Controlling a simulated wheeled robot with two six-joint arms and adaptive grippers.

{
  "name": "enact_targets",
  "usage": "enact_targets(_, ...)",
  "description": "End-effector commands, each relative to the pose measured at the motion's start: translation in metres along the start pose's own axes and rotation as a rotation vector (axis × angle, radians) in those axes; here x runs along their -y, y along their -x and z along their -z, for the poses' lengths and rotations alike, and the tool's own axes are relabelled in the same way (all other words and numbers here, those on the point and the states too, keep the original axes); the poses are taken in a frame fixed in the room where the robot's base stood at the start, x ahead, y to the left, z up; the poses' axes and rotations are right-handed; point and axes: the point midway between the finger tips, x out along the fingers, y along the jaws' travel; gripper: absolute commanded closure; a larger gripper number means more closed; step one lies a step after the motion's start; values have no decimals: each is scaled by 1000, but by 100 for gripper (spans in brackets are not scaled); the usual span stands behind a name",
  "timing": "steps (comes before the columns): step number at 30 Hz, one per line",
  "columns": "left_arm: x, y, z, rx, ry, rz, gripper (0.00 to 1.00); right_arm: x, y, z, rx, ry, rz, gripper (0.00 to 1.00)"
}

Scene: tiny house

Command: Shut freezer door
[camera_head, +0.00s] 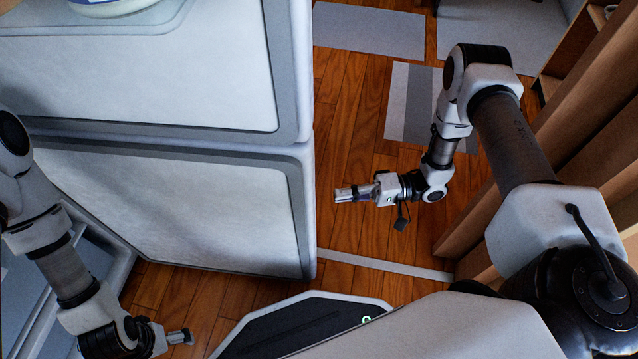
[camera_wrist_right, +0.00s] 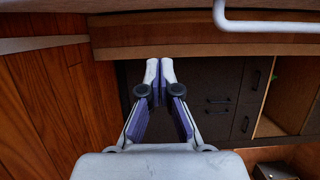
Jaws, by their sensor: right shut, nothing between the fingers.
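Two white fridge-freezer doors with grey rims stand swung open in the head view, an upper door (camera_head: 150,85) and a lower door (camera_head: 185,210). I cannot tell for certain which is the freezer's. Part of the pale cabinet (camera_head: 97,258) shows at the lower left, behind my left arm. My right gripper (camera_head: 340,194) is shut and empty, just right of the lower door's outer edge in the picture; contact is not clear. Its fingertips (camera_wrist_right: 160,68) meet in the right wrist view. My left gripper (camera_head: 185,337) is below the lower door in the picture, its fingers too small to judge.
Wooden floor (camera_head: 345,120) lies open right of the doors, with grey mats (camera_head: 368,30) further off. A wooden shelf unit (camera_head: 590,110) stands close to my right arm. Dark cupboards (camera_wrist_right: 205,90) and a white rail (camera_wrist_right: 265,26) show in the right wrist view.

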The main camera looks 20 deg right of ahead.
Motion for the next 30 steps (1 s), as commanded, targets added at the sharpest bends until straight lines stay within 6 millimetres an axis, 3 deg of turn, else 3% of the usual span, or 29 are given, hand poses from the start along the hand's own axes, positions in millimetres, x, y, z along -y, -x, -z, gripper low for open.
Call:
enact_targets(14,1,-44,1,-2,5,0,0,-5,-95,-1,6,1,0,100)
enact_targets(21,1,-56,2,-5,8,1,0,-3,-103,-34,1,-2,0,100)
enact_targets(30,1,-56,2,-5,9,1,0,0,-104,-39,0,0,-1,100)
